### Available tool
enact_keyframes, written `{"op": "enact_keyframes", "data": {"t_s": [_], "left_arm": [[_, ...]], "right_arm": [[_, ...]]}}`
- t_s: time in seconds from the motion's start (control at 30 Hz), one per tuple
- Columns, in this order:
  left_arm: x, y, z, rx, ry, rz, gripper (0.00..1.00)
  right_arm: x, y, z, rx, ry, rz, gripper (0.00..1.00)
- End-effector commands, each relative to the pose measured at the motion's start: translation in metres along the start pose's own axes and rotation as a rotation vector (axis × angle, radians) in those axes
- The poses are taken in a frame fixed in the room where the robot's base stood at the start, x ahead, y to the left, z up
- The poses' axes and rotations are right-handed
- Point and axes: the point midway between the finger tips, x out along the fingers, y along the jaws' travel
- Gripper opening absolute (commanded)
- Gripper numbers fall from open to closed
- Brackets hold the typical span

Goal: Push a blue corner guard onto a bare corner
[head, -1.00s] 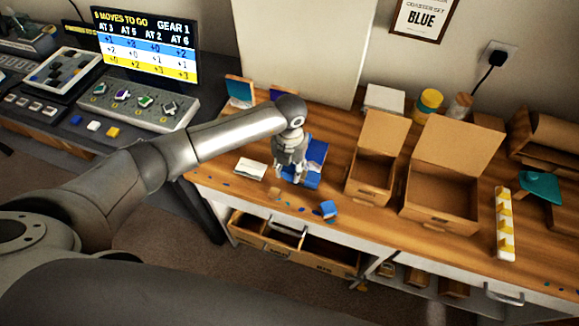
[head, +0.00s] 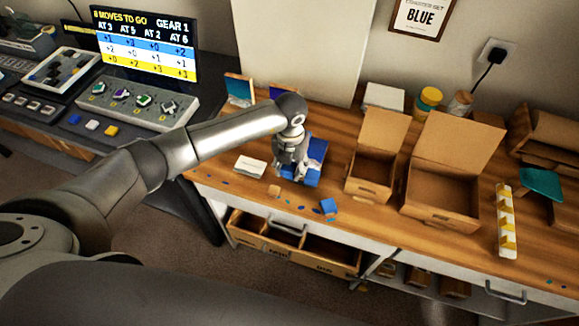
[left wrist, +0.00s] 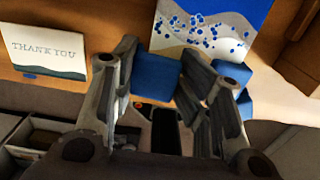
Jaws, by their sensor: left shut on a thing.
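My left gripper (head: 288,174) is over the wooden worktop, beside a blue panel (head: 314,160). In the left wrist view its fingers (left wrist: 158,58) are closed on a small blue piece (left wrist: 156,78), which looks like a blue corner guard. The panel (left wrist: 208,22), with white and tan waves and blue dots, lies just beyond the held piece. I cannot tell whether the piece touches a panel corner. Another blue piece (left wrist: 234,72) shows behind the right finger, at the panel's lower right. My right gripper is not in view.
A "THANK YOU" card (head: 250,167) lies left of the gripper. Open cardboard boxes (head: 370,187) (head: 440,215) stand to the right. An open drawer (head: 300,247) is below.

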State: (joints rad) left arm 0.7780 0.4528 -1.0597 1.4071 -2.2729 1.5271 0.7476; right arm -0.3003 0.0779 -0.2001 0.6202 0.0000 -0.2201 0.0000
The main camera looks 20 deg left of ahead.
Motion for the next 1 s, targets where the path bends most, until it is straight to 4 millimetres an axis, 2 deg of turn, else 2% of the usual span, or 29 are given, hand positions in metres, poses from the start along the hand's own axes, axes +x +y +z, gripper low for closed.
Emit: {"op": "enact_keyframes", "data": {"t_s": [0.03, 0.3, 0.43, 0.47, 0.7, 1.0], "left_arm": [[0.0152, 0.0044, -0.0067, -0.003, 0.018, 0.015, 0.22], [0.0178, 0.0055, -0.0050, -0.004, 0.017, 0.019, 0.29], [0.0174, 0.0067, -0.0050, -0.005, 0.017, 0.021, 0.30], [0.0174, 0.0070, -0.0050, -0.006, 0.017, 0.022, 0.52], [0.0153, 0.0055, -0.0039, -0.005, 0.015, 0.018, 0.82], [0.0114, 0.0020, -0.0024, -0.002, 0.010, 0.010, 0.82]], "right_arm": [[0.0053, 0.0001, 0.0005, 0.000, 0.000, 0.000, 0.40], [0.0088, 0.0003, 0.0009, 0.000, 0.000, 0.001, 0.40], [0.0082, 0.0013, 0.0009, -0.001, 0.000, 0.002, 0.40], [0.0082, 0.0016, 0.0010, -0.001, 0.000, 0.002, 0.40], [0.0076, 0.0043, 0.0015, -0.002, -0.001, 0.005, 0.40], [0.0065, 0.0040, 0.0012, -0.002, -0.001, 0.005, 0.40]]}}
